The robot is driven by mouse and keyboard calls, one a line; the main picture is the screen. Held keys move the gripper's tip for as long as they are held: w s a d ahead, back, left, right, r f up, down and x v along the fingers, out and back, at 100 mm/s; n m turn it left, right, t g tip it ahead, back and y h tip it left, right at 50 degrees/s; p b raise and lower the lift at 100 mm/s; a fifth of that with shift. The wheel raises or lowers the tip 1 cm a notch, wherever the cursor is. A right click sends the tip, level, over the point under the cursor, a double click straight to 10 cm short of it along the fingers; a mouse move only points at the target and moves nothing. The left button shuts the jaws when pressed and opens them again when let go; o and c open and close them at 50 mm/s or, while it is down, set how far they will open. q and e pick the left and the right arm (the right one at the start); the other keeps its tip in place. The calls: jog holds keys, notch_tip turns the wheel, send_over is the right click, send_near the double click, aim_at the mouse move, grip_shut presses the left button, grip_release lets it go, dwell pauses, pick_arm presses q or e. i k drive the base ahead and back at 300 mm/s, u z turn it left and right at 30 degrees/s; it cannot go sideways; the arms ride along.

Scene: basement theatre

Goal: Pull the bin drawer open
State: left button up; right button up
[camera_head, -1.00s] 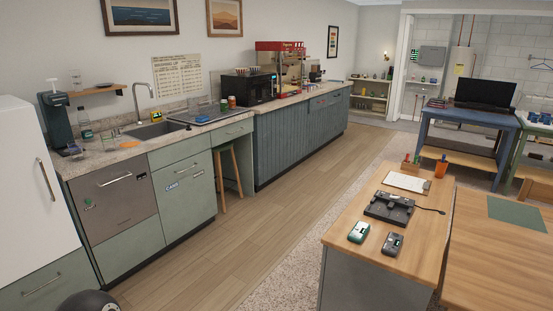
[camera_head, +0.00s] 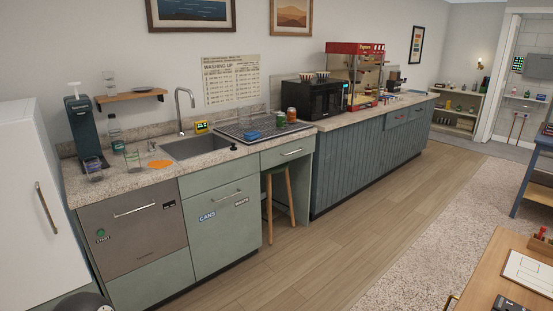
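Neither of my grippers is in view, and nothing is touching the handle.
The grey-brown dishwasher front (camera_head: 134,231) is left of the drawer, and the white fridge (camera_head: 33,200) stands at the far left. A wooden stool (camera_head: 280,203) is right of it. The wooden floor (camera_head: 310,255) before the drawer is clear. A desk (camera_head: 480,276) is at lower right.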

aim_at(223, 224)
jog(key=u, duration=0.35)
jog(key=i, duration=1.65)
jog(key=u, duration=0.85)
jog(key=i, duration=0.95)
jog(key=u, duration=0.2)
